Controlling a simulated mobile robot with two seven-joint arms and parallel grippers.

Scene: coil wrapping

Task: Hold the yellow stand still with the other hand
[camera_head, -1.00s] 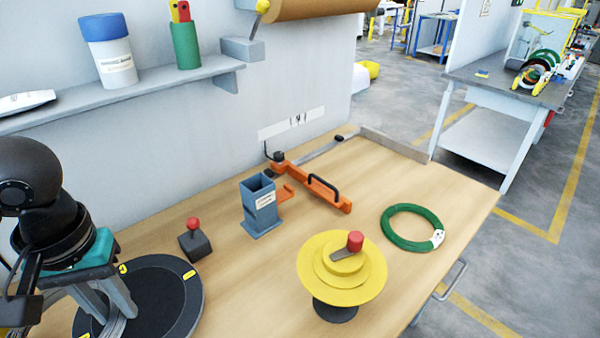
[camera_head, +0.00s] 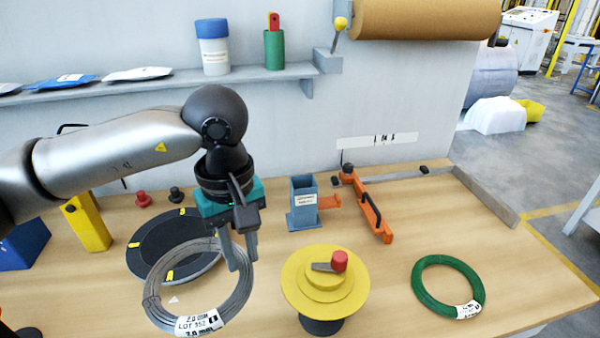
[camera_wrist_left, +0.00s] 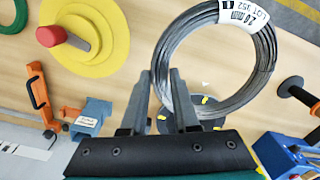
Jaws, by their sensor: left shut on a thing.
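The yellow stand (camera_head: 297,283), a stepped round disc with a red knob and a grey lever on top, stands upright on a dark base on the bench. It also shows at the upper left of the left wrist view (camera_wrist_left: 108,25). No gripper touches it. My left gripper (camera_head: 237,265) is left of the stand, shut on the right side of a grey wire coil (camera_head: 152,298) with a white label. In the left wrist view, the coil (camera_wrist_left: 262,70) passes by the fingertips of my left gripper (camera_wrist_left: 161,75). My right gripper is in neither view.
A black round turntable (camera_head: 150,240) lies behind the coil. A green coil (camera_head: 425,293) lies right of the stand. A blue-grey box (camera_head: 303,215) and an orange tool (camera_head: 372,215) stand behind it. Bare wood surrounds the stand's right side.

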